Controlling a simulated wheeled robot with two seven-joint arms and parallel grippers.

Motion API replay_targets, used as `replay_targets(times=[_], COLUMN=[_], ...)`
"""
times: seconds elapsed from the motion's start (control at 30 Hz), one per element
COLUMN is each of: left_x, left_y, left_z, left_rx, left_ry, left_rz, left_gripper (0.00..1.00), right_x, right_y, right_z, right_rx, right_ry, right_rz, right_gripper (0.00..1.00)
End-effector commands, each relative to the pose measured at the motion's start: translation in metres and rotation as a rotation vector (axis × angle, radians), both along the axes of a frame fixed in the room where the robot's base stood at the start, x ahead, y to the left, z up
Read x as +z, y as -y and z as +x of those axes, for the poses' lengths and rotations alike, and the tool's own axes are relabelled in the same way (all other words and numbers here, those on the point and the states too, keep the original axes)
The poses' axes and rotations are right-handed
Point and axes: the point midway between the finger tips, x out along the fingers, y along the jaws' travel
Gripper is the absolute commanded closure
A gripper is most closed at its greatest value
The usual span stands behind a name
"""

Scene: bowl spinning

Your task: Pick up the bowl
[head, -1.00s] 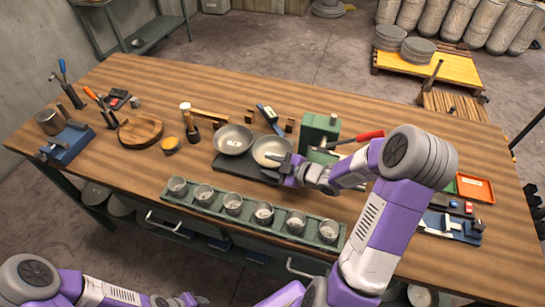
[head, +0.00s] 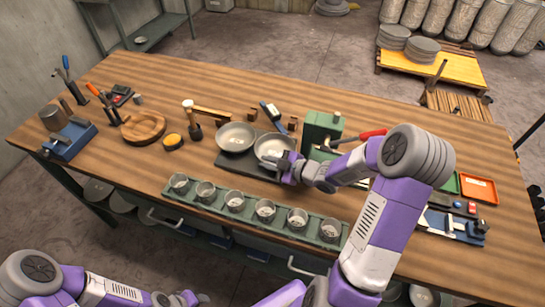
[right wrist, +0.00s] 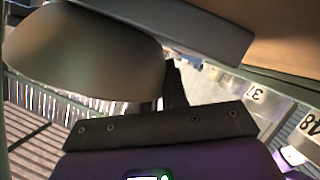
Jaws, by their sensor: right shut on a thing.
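Two round metal bowls stand side by side at the middle of the workbench: a grey left bowl (head: 236,137) and a paler right bowl (head: 272,146). My right gripper (head: 286,163) is shut on the near right rim of the right bowl. In the right wrist view the bowl (right wrist: 80,50) fills the upper left, its rounded side against a dark finger (right wrist: 175,88). I cannot tell whether it is clear of the dark board (head: 228,160) under the bowls. My left gripper (head: 186,298) is at the bottom edge, away from the bench; its jaws are unclear.
A green rack (head: 250,223) with several small cups lies along the front edge. A green machine (head: 320,130) with a red handle stands right of the bowls.

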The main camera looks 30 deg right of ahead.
Motion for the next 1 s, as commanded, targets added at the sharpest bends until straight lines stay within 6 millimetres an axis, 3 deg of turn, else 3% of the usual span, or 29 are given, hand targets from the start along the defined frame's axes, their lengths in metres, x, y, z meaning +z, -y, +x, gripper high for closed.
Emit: replay_targets(times=[0.27,0.6,1.0], left_x=[0.007,0.029,0.013], left_y=[0.0,0.0,0.0], left_z=[0.0,0.0,0.0], left_rx=[0.0,0.0,0.0], left_ry=[0.0,0.0,0.0], left_rz=[0.0,0.0,0.0], left_gripper=[0.57,0.57,0.57], right_x=[0.018,0.078,0.069], right_y=[0.0,-0.001,-0.068], right_z=[0.0,0.002,0.077], right_rx=[0.001,0.003,0.007], right_ry=[0.003,0.005,0.003], right_rz=[-0.003,-0.002,0.003], right_gripper=[1.0,1.0,1.0])
